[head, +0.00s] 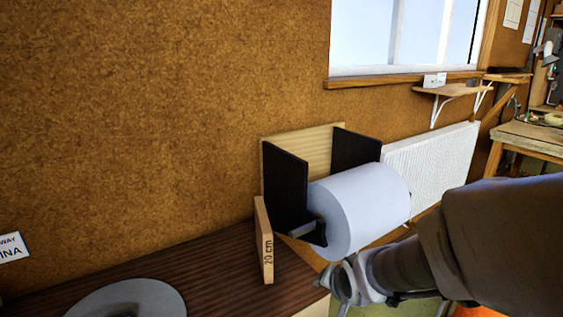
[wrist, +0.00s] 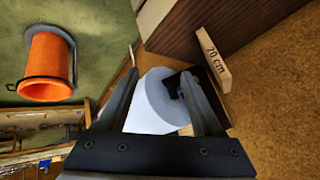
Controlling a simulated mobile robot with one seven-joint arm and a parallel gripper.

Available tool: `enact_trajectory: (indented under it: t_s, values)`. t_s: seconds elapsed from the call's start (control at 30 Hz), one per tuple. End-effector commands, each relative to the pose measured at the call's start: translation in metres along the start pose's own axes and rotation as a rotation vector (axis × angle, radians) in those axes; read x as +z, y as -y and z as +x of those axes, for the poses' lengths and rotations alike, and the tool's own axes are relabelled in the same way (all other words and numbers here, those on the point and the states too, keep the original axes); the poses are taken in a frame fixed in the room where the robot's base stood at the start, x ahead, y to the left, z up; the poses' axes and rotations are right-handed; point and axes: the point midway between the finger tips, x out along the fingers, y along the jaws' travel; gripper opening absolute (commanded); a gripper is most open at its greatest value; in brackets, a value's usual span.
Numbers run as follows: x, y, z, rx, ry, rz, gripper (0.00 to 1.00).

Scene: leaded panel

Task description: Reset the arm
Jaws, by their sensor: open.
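My arm reaches in from the right of the head view, and my gripper (head: 345,283) is at its end, low in front of a white paper roll (head: 362,205). In the wrist view my gripper (wrist: 165,62) is open, with its two fingers spread and the roll (wrist: 155,105) showing behind and between them. I cannot tell whether a finger touches the roll. Nothing is seen held in the gripper. The roll sits in a holder with black side plates (head: 285,180) and a wooden back against the wall.
A wooden block marked 20 cm (head: 265,240) stands beside the holder on a dark wooden top (head: 215,265). A grey disc (head: 130,300) lies at lower left. A white radiator (head: 430,165) and shelf (head: 447,89) are right. An orange bucket (wrist: 47,65) shows in the wrist view.

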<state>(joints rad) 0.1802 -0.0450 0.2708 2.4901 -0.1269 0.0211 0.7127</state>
Motion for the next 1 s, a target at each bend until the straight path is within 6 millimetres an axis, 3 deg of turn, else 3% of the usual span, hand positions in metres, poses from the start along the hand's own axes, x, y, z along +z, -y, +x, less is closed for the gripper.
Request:
enact_trajectory:
  t_s: [0.03,0.23,0.5,0.7,1.0]
  values:
    - [-0.008,-0.001,-0.022,0.021,-0.010,-0.046,0.67]
    - [-0.012,-0.016,-0.092,0.101,0.017,-0.210,0.67]
    - [0.007,-0.034,-0.181,0.120,0.099,-0.397,0.67]
    - [0.024,-0.043,-0.216,0.096,0.152,-0.482,0.67]
    - [0.029,-0.045,-0.223,0.089,0.167,-0.504,0.67]
